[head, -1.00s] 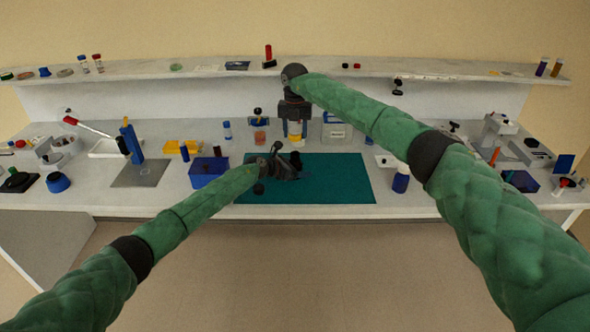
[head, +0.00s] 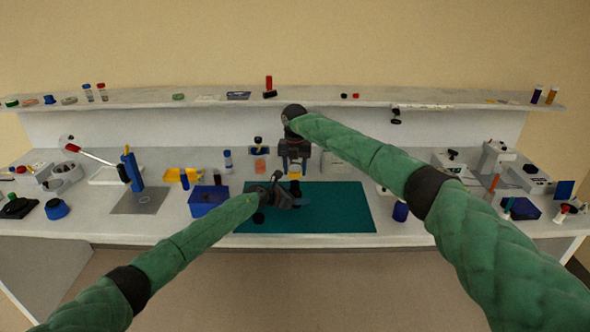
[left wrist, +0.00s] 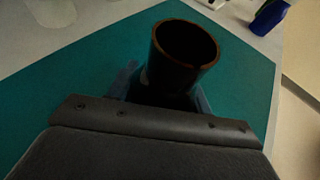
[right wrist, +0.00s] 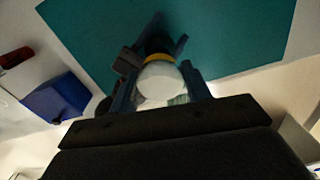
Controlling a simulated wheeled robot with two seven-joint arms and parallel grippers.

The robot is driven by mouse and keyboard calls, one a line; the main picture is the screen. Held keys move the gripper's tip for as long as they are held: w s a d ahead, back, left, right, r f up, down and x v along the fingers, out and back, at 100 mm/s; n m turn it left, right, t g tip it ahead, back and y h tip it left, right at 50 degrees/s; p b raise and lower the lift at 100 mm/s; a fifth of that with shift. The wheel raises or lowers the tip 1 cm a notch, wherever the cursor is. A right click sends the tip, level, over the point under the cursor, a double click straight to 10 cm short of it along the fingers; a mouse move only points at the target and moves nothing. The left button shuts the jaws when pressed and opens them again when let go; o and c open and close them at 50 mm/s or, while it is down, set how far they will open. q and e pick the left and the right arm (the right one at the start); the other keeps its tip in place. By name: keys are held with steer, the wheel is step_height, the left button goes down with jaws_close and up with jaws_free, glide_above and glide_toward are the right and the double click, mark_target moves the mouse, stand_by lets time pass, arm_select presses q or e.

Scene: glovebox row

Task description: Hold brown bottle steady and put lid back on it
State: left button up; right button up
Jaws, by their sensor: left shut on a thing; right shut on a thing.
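The brown bottle (left wrist: 185,60) is held by my left gripper (left wrist: 165,95) over the teal mat. Its round mouth faces up and is open in the left wrist view. In the head view my left gripper (head: 290,195) is low over the mat and mostly hides the bottle. My right gripper (head: 294,160) is above it, shut on the lid (head: 295,172), which is white with a yellow lower edge. In the right wrist view the lid (right wrist: 158,85) sits between the fingers, with dark shapes beyond it. A gap remains between lid and bottle mouth.
The teal mat (head: 340,210) lies under both grippers. A blue box (head: 206,201) stands to its left and a blue bottle (head: 400,211) to its right. A shelf (head: 220,98) runs along the back. The mat's right part is clear.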

mark_target(295, 194)
steer(key=shift+f, duration=0.8)
steer(key=shift+f, duration=0.85)
steer(key=shift+f, duration=0.6)
steer(key=m, duration=2.4)
steer(key=shift+a, duration=0.1)
